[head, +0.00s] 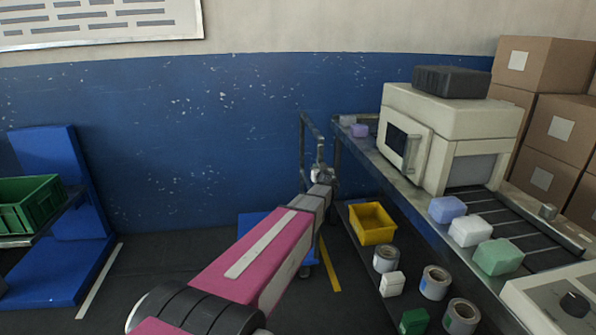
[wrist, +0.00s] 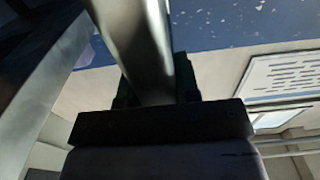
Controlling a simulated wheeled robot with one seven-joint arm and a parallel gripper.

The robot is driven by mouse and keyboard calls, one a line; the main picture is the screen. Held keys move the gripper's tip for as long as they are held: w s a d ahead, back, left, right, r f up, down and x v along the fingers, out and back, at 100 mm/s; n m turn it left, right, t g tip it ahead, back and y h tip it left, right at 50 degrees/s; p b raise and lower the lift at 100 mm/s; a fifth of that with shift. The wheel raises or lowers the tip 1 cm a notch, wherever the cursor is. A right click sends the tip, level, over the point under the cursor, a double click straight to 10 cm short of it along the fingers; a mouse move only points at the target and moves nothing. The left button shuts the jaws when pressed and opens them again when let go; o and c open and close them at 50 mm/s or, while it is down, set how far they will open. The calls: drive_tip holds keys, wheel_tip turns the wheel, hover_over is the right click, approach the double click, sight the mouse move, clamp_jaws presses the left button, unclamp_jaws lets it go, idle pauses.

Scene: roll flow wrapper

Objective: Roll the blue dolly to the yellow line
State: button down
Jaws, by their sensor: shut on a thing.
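The blue dolly (head: 252,222) stands on the dark floor by the blue wall, its blue deck partly hidden behind my pink arm. Its grey metal push handle (head: 303,150) rises at the deck's right side. My gripper (head: 321,174) is at the handle, shut on its bar. In the wrist view the metal bar (wrist: 138,50) runs between the dark fingers of my gripper (wrist: 158,92). The yellow line (head: 330,266) is on the floor just right of the dolly; a wheel shows close to it. My arm hides part of the floor there.
A wrapping machine (head: 440,135) on a long bench (head: 375,165) stands close on the right. Its lower shelf holds a yellow bin (head: 372,222) and several rolls. A blue stand (head: 75,265) with a green crate (head: 30,204) is at left, beside a white floor line (head: 98,282).

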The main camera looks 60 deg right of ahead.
drive_tip(key=s+d, duration=0.5)
drive_tip(key=s, duration=0.1)
drive_tip(key=shift+d, duration=0.25)
drive_tip(key=shift+s, duration=0.1)
drive_tip(key=c, duration=0.8)
unclamp_jaws()
drive_tip(key=shift+s+d, duration=0.1)
drive_tip(key=shift+c, duration=0.2)
drive_tip(key=shift+a, duration=0.2)
drive_tip(key=v, duration=1)
drive_tip(key=shift+s+a, duration=0.15)
drive_tip(key=shift+s, duration=0.1)
